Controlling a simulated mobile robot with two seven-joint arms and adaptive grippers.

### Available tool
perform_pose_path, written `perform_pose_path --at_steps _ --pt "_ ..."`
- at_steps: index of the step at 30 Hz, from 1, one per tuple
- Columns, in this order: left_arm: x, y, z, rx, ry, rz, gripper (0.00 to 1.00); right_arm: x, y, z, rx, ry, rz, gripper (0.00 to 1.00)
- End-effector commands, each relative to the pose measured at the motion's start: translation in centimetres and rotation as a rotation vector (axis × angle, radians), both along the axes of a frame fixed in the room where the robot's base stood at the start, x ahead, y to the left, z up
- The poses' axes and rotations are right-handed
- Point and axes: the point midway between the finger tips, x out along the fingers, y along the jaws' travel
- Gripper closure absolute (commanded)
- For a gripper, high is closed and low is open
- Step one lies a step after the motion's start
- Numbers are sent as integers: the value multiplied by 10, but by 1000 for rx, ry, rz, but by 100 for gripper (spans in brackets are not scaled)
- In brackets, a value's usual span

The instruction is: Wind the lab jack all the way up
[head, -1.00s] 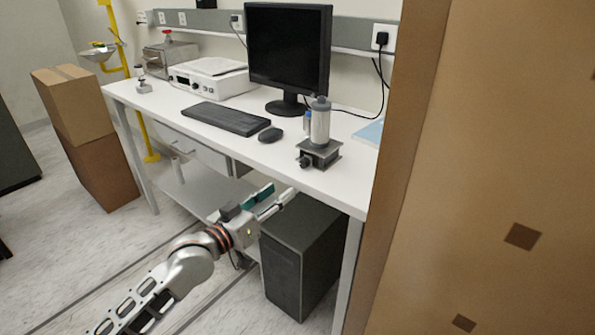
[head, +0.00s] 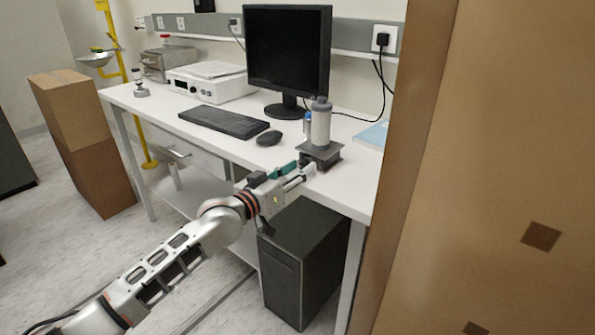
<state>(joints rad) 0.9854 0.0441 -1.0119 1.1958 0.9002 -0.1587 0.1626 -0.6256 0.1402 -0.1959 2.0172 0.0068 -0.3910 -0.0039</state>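The lab jack (head: 327,157) is a small dark-grey platform near the front right edge of the white bench. It looks low, with its plates close together. A grey-capped cylinder (head: 320,126) stands upright on it. The jack's dark knob (head: 304,159) faces the front left. My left gripper (head: 300,169) is at the bench edge with its fingers apart, tips right by the knob. The tips partly cover the knob, and I cannot tell whether they touch it. My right gripper is not in view.
A mouse (head: 269,138), keyboard (head: 224,122) and monitor (head: 287,50) are left of and behind the jack. A blue-capped bottle stands just behind the cylinder. A large cardboard box (head: 490,150) fills the right side. A black computer case (head: 303,260) stands below the bench.

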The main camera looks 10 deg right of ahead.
Motion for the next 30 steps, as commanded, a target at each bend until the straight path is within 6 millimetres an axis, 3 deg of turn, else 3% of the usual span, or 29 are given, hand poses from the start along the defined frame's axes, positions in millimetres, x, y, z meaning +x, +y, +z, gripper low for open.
perform_pose_path --at_steps 6,11,17,30 --pt "0 0 1 1 -1 0 63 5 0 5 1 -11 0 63" --pt "0 0 1 1 -1 0 100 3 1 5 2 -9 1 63" --pt "0 0 0 12 -16 0 100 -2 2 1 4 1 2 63" --pt "-1 -1 0 291 -371 -1 100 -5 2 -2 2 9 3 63"
